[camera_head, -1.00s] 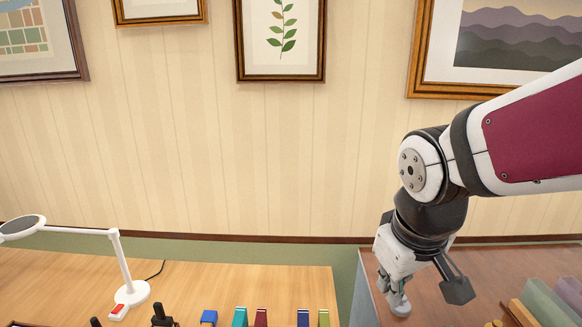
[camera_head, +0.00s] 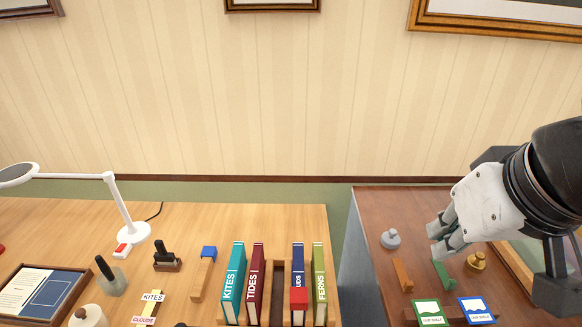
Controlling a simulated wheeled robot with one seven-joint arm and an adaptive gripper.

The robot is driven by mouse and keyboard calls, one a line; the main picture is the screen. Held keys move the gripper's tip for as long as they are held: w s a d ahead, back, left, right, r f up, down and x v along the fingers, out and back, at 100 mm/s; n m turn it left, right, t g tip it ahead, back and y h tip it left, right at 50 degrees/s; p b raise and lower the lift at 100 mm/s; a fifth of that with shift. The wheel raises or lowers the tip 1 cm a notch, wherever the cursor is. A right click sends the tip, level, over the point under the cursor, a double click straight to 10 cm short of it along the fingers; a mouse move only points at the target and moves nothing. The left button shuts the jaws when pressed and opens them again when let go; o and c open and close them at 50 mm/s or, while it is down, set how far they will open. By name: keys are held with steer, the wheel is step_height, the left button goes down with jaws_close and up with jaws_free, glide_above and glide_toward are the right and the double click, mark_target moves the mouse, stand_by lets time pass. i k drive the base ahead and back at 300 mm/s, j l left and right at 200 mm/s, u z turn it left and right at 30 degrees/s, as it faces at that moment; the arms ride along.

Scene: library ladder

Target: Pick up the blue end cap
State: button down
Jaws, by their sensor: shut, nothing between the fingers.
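The blue end cap (camera_head: 209,252) is a small block at the far end of a narrow wooden piece (camera_head: 202,278) on the light desk, left of the teal book. I cannot tell whether it is fixed to the wood or only rests there. My gripper (camera_head: 439,240) is at the right, over the dark brown surface. It is shut and empty, far to the right of the blue cap, with the books in between.
Upright books (camera_head: 233,285) stand right of the cap, with a red block (camera_head: 299,299) before one. A white lamp (camera_head: 132,233) and black-handled stamp (camera_head: 167,258) stand left.

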mark_target(206, 251)
steer(key=u, duration=0.95)
steer(key=k+j, duration=0.1)
steer(key=k, duration=0.2)
